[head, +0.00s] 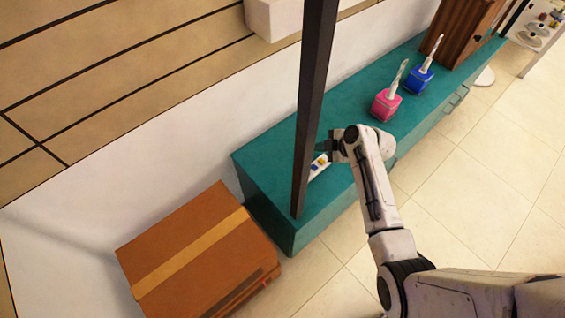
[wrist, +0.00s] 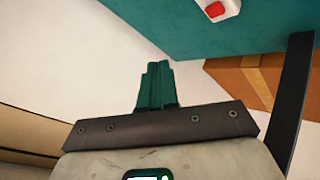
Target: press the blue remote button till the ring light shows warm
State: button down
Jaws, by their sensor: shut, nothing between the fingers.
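A small white remote (head: 317,171) lies on the teal cabinet top, partly hidden by my gripper in the head view. A blue spot and a yellow spot show on it. In the wrist view its white end with a red button (wrist: 217,10) shows at the top edge; the blue button is out of that view. My gripper (head: 322,147) is just above and beside the remote, its fingers hard to make out there. In the wrist view my gripper (wrist: 157,68) is shut and empty, apart from the red button. I cannot identify the ring light in either view.
A dark upright post (head: 309,100) stands close left of my gripper. A cardboard box (head: 205,255) is by the near end of the teal cabinet (head: 268,165). A pink bottle (head: 386,103) and a blue bottle (head: 418,79) stand farther along. Tiled floor is open at right.

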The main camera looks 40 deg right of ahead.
aim_at(316, 168)
jog(key=shift+f, duration=0.1)
notch_tip(316, 168, down, 9)
jog(key=b, duration=0.7)
dwell(2.0)
jog(key=shift+f+b, duration=0.25)
jog(key=shift+b, duration=0.35)
jog(key=shift+f+b, duration=0.5)
dwell(0.5)
dwell(0.4)
jog(key=shift+r+p, duration=0.6)
jog(key=shift+r, duration=0.35)
jog(key=shift+r+p, duration=1.85)
jog(key=shift+r, duration=0.65)
